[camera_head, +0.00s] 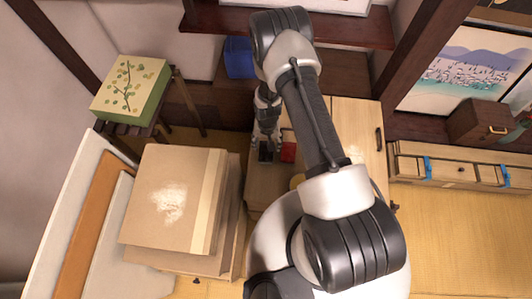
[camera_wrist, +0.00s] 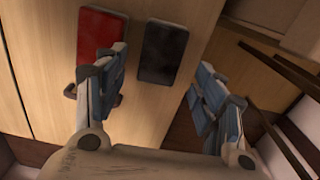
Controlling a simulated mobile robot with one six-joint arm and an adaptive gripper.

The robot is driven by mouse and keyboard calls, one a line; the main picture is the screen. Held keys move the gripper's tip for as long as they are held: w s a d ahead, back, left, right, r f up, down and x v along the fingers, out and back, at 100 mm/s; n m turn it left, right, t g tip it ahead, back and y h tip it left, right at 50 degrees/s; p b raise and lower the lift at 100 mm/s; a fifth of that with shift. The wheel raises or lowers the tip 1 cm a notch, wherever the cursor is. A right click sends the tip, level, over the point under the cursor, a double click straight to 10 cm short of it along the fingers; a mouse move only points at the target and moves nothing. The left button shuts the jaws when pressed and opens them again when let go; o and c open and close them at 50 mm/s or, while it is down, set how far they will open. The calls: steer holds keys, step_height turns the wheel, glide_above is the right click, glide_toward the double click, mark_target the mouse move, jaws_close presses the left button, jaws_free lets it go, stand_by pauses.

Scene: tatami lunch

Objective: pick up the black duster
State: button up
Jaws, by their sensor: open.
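The black duster (camera_wrist: 163,52) is a dark, rounded rectangular block lying on a wooden surface in the wrist view. In the head view the black duster (camera_head: 266,154) shows small, just below my gripper's end. My gripper (camera_wrist: 162,78) is open, with one blue-grey finger at each side of the picture's middle. The duster lies between and beyond the fingertips, nearer the left finger, and nothing is held. In the head view my gripper (camera_head: 266,141) points down, and whether it touches the duster cannot be told.
A red block (camera_wrist: 101,48) lies left of the duster, partly behind the left finger; the head view shows it too (camera_head: 288,152). Stacked cardboard boxes (camera_head: 170,200) stand to the left. A blue box (camera_head: 239,57) is behind. Tatami floor (camera_head: 460,240) is clear at the right.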

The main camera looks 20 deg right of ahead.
mark_target(266, 151)
steer(key=f+b, duration=0.1)
steer(key=f, duration=0.3)
steer(key=f+b, duration=0.1)
steer(key=f, duration=0.4)
steer(key=shift+w+a+b, duration=0.1)
steer(key=shift+w+b, duration=0.1)
steer(key=shift+b, duration=0.2)
steer(key=shift+r, duration=0.15)
steer(key=shift+c, duration=0.2)
steer(key=c, duration=0.8)
